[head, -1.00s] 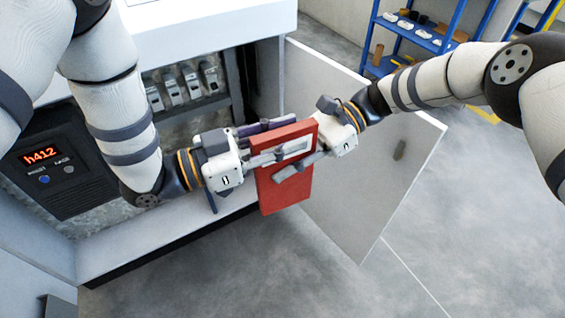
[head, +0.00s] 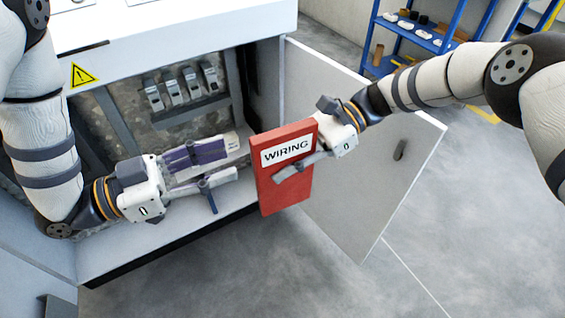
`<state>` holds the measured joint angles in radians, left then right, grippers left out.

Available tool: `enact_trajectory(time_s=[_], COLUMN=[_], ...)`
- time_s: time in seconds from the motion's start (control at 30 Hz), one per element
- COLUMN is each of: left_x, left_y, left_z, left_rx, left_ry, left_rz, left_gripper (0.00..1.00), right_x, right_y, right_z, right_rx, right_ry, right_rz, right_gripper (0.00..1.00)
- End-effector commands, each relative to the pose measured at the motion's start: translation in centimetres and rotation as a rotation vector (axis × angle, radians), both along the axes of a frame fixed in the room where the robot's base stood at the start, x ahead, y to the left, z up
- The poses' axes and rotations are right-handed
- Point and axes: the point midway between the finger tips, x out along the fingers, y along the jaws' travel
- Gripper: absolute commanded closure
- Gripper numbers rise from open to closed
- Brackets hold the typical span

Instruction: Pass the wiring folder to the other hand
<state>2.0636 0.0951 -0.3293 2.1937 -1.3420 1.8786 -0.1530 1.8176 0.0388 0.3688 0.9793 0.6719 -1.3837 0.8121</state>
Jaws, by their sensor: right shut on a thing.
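The red wiring folder (head: 283,191) hangs upright in front of the open cabinet, with its white WIRING label facing me. My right gripper (head: 300,165) is shut on the folder at its right edge, one finger lying across the front below the label. My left gripper (head: 232,160) is open and empty to the left of the folder, its fingers pointing at it with a gap between. The folder's back and the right gripper's other finger are hidden.
The white cabinet (head: 170,25) stands open behind my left gripper, with several breakers (head: 182,85) inside. Its open door (head: 395,165) is behind the folder. A blue shelf (head: 420,35) stands at the back right. Clear floor (head: 470,230) lies at the lower right.

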Motion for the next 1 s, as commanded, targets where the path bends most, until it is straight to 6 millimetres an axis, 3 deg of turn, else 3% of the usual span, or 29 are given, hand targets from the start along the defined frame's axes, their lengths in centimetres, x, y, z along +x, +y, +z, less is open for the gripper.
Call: enact_trajectory(time_s=[0.07, 0.17, 0.23, 0.3, 0.43, 0.6, 0.7, 0.8, 1.0], left_x=[0.3, 0.3, -1.0, -3.3, -9.9, -19.0, -22.5, -24.3, -24.7], left_y=[0.0, 0.9, 2.2, 3.8, 6.7, 8.9, 9.4, 9.6, 9.6], left_z=[-2.5, -8.5, -13.2, -17.3, -22.8, -25.3, -25.4, -25.2, -25.2], left_rx=[0.061, 0.212, 0.331, 0.439, 0.62, 0.783, 0.837, 0.863, 0.871], left_ry=[0.067, 0.246, 0.415, 0.594, 0.933, 1.298, 1.431, 1.501, 1.521], left_rz=[0.06, 0.203, 0.316, 0.42, 0.586, 0.736, 0.787, 0.812, 0.82], left_gripper=[0.6, 0.6, 0.6, 0.6, 0.6, 0.6, 0.6, 0.6, 0.6], right_x=[0.0, 0.0, 0.0, 0.0, 0.0, 0.0, 0.0, 0.0, 0.0], right_y=[0.0, 0.0, 0.0, 0.0, 0.0, 0.0, 0.0, 0.0, 0.0], right_z=[0.0, 0.0, 0.0, 0.0, 0.0, 0.1, 0.1, 0.1, 0.1], right_rx=[0.001, 0.001, 0.001, 0.001, 0.001, 0.001, 0.001, 0.001, 0.001], right_ry=[0.0, 0.0, 0.0, 0.0, 0.0, 0.0, 0.0, 0.0, 0.0], right_rz=[0.0, 0.0, 0.0, 0.0, 0.0, 0.0, 0.0, 0.0, 0.0], right_gripper=[1.0, 1.0, 1.0, 1.0, 1.0, 1.0, 1.0, 1.0, 1.0])
